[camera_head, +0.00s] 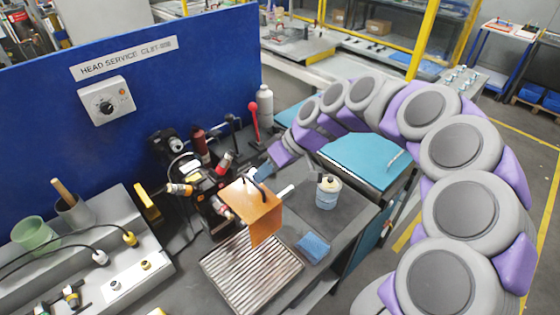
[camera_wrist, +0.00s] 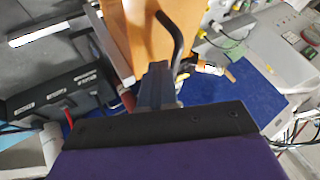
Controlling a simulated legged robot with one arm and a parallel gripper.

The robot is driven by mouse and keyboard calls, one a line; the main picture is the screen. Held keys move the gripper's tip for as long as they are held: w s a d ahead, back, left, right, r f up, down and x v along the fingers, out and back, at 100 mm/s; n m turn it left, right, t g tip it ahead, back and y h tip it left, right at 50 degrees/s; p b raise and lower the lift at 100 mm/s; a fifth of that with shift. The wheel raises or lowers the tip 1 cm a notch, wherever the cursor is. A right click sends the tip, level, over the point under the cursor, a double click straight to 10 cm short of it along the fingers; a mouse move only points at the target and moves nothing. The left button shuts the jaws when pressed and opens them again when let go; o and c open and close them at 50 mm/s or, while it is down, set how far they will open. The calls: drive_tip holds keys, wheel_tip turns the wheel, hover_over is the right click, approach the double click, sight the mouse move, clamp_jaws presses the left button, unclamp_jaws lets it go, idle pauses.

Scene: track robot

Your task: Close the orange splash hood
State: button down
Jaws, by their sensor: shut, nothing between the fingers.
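The orange splash hood (camera_head: 252,212) stands over the machine in the middle of the bench, above a ribbed metal tray, with an upper face and a face hanging toward the front. In the wrist view the orange hood (camera_wrist: 148,22) fills the top middle, with a dark curved handle (camera_wrist: 177,38) on it. My gripper (camera_head: 260,168) is just behind the hood's upper edge in the head view. In the wrist view my gripper (camera_wrist: 157,72) is shut and empty, its tips beside the handle. I cannot tell whether they touch it.
The ribbed tray (camera_head: 252,270) lies below the hood. A blue-white tin (camera_head: 328,192) and a blue sponge (camera_head: 313,246) sit to its right. A red-handled lever (camera_head: 254,118) and a pale bottle (camera_head: 265,104) stand behind. A blue panel (camera_head: 130,75) closes off the back left.

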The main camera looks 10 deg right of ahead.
drive_tip(key=s+a, duration=0.2)
drive_tip(key=a, duration=0.1)
drive_tip(key=s+a, duration=0.1)
drive_tip(key=shift+a, duration=0.25)
drive_tip(key=shift+f, duration=0.1)
